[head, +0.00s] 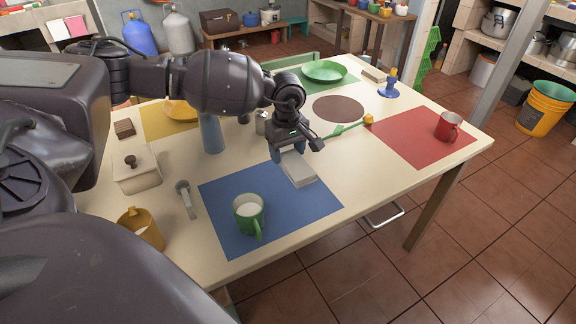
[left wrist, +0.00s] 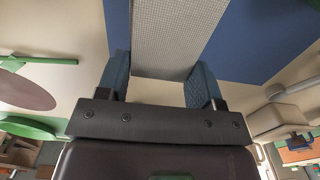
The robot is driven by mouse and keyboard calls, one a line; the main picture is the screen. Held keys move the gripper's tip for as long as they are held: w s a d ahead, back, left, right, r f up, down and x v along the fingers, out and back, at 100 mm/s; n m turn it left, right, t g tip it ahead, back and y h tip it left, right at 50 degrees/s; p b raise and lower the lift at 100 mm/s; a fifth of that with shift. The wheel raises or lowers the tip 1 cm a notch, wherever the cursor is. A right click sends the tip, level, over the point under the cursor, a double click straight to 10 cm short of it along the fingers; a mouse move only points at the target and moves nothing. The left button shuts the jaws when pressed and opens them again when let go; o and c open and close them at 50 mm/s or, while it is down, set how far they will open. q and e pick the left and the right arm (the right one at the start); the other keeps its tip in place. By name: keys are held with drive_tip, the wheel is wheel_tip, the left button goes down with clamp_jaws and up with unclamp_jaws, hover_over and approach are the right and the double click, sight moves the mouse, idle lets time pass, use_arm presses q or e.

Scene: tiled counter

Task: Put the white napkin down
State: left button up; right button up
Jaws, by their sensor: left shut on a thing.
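The white napkin (head: 299,170) is a flat folded rectangle at the upper right edge of the blue placemat (head: 225,197). My left gripper (head: 289,154) is shut on the napkin's far end. In the left wrist view the napkin (left wrist: 175,38) reaches out from between the two blue fingers (left wrist: 161,82), with the blue placemat (left wrist: 262,45) beside it. I cannot tell whether the napkin touches the table or hangs just above it. My right gripper is not in view.
A green mug (head: 248,212) stands on the blue placemat near the napkin. A green utensil (head: 347,128) and a brown round mat (head: 338,108) lie beyond the gripper. A red mug (head: 447,126) stands on a red placemat (head: 405,146). Bare tabletop (head: 345,170) lies right of the napkin.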

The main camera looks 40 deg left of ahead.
sight(287, 166)
use_arm(q)
wheel_tip(287, 166, down, 5)
drive_tip(key=shift+f+b, duration=0.2)
drive_tip(key=shift+b, duration=0.25)
drive_tip(key=shift+f, duration=0.15)
drive_tip(key=o, duration=0.9)
wheel_tip(287, 166, up, 12)
drive_tip(key=shift+r+p, duration=0.2)
drive_tip(key=shift+p, duration=0.85)
